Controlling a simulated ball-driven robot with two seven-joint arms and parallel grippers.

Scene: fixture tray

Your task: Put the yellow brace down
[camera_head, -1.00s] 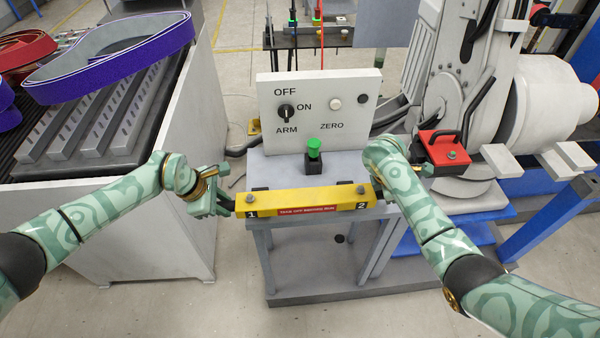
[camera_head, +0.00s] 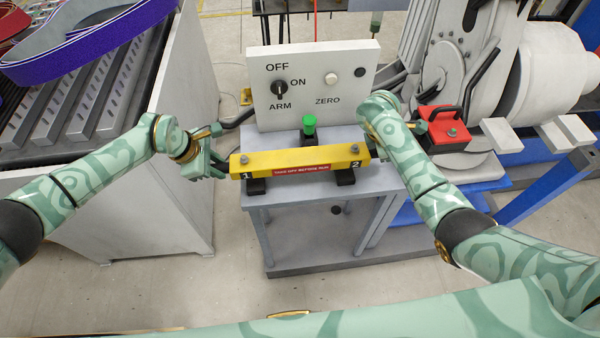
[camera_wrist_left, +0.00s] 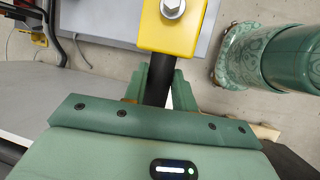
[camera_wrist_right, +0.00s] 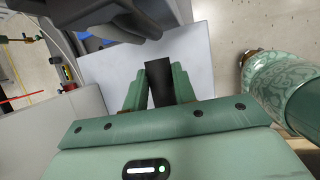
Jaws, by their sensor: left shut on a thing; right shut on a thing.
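The yellow brace (camera_head: 308,167), with a red label and the numbers 1 and 2, lies level across the front of the grey stand (camera_head: 285,205) in the head view. Black blocks (camera_head: 256,186) (camera_head: 345,177) show just below its two ends; I cannot tell whether it touches them. My left gripper (camera_head: 222,170) is shut on the brace's black left end grip, which also shows in the left wrist view (camera_wrist_left: 157,86). My right gripper (camera_wrist_right: 159,86) is shut on a black grip in the right wrist view. In the head view my right arm mostly hides that hand.
A control panel (camera_head: 315,85) and a green button (camera_head: 309,123) stand behind the brace. A red block with a handle (camera_head: 443,130) sits on the machine at right. A grey conveyor (camera_head: 110,95) with a purple belt (camera_head: 95,45) stands at left.

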